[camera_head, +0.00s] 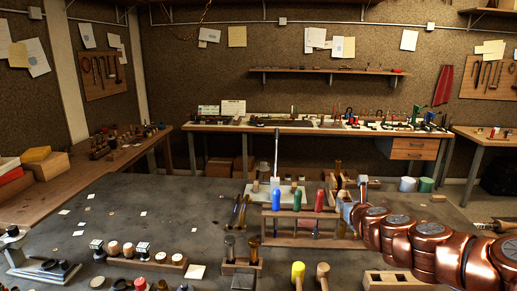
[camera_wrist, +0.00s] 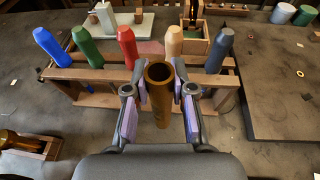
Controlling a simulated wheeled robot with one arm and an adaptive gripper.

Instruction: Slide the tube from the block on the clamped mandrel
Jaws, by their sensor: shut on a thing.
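My gripper (camera_wrist: 161,100) is shut on a brass-coloured tube (camera_wrist: 162,113), with its lilac pads on either side. The tube stands roughly upright, and its open, hollow top end faces the wrist camera. It is in front of the wooden tool rack (camera_wrist: 92,98). In the head view my gripper (camera_head: 345,207) is at the right end of the rack, and the arm partly hides that area. A wooden block (camera_head: 242,265) with two upright pieces stands at the front middle; part of a block also shows at lower left in the wrist view. I cannot clearly make out the clamped mandrel.
The rack holds blue (camera_head: 276,200), green (camera_head: 297,199) and red (camera_head: 319,201) handles, plus tan and grey ones in the wrist view. Yellow (camera_head: 298,270) and tan mallet heads stand in front. A row of wooden knobs (camera_head: 128,250) is at left. The bench's left middle is mostly clear.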

